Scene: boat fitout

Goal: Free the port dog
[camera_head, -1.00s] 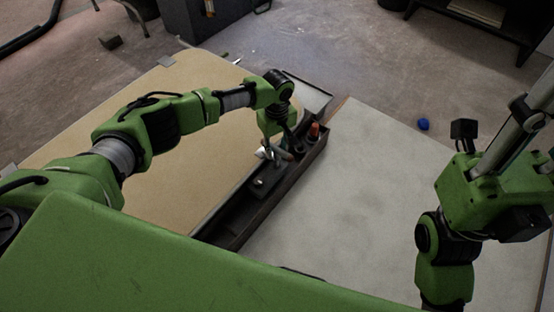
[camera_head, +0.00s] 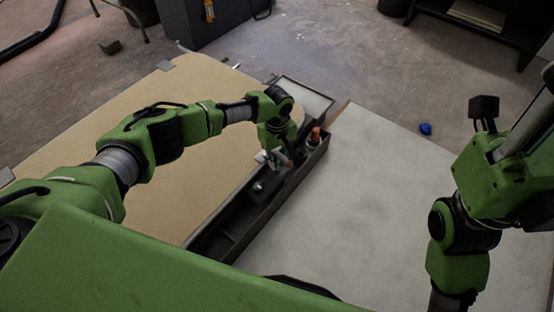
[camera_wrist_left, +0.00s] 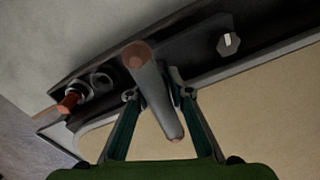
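My left gripper (camera_head: 274,160) is down at a long dark trough (camera_head: 226,236) between two board surfaces. In the left wrist view its two fingers (camera_wrist_left: 158,95) stand on either side of a grey bar with reddish-brown ends (camera_wrist_left: 156,90), and appear to be closed on it. The bar also shows beside the gripper in the head view (camera_head: 291,162). I cannot tell for sure that this bar is the port dog. A silver nut-like fitting (camera_wrist_left: 228,43) sits apart from the gripper, on the dark surface. My right arm is at the right; its gripper is not visible.
A red-orange capped item (camera_head: 316,135) stands in the trough's far end, also in the left wrist view (camera_wrist_left: 70,102). A tan board (camera_head: 80,130) lies left, a pale board (camera_head: 350,220) right, both largely clear. A blue object (camera_head: 425,129) lies on the floor.

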